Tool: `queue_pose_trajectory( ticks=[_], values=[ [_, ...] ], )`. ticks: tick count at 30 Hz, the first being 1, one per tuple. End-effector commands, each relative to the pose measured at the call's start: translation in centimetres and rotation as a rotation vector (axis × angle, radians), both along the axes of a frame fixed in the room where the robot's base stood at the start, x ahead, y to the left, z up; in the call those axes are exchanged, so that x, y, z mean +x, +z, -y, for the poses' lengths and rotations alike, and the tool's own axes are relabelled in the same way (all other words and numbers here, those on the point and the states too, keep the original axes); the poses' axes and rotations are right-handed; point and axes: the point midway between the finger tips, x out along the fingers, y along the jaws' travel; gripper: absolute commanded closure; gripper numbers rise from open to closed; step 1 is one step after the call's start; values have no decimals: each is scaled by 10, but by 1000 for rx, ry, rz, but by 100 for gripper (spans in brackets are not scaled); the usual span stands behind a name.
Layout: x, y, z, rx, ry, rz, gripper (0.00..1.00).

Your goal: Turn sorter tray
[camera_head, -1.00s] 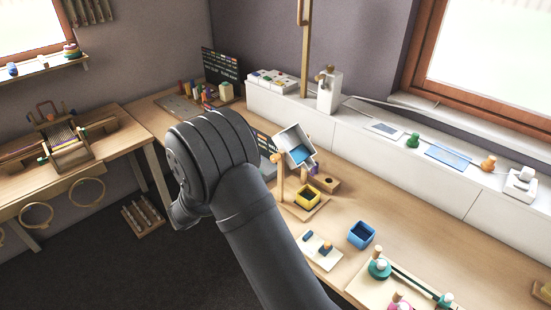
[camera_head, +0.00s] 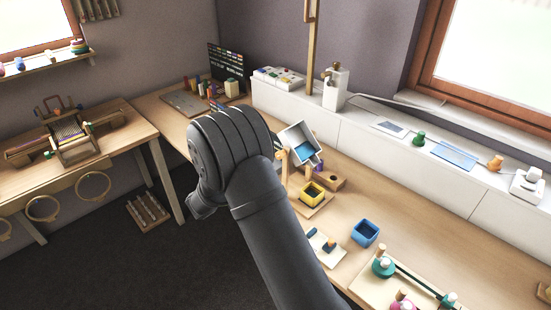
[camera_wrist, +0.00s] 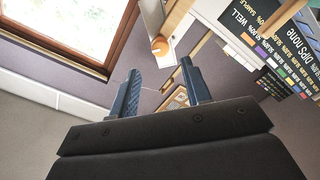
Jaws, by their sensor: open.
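The sorter tray (camera_head: 297,146) looks like a white, open-fronted box with a blue inside. It sits tilted on a wooden stand on the bench, with a yellow square bin (camera_head: 312,193) below it. My dark arm stands in front of the stand's left side in the head view and hides part of it; my gripper is hidden there. In the wrist view my gripper (camera_wrist: 158,84) is open, its two fingers apart with nothing between them. I cannot make out the tray in the wrist view.
A blue bin (camera_head: 365,233) and a small white board (camera_head: 322,246) lie on the bench right of my arm. A green-knobbed board (camera_head: 383,268) is at the front right. A white ledge (camera_head: 390,150) runs behind. A loom (camera_head: 66,137) stands on the left table.

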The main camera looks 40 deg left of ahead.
Motion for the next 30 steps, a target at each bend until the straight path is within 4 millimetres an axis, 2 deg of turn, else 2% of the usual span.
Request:
queue_pose_trajectory(
  ticks=[3,10,15,23,24,30],
  values=[
    [27,0,1,0,-4,0,56],
    [62,-1,0,-2,-1,-1,56],
    [73,0,0,-2,0,0,56],
    [75,0,0,-2,1,1,56],
    [75,0,0,-2,1,1,58],
    [74,0,0,-2,1,1,97]
  ],
)
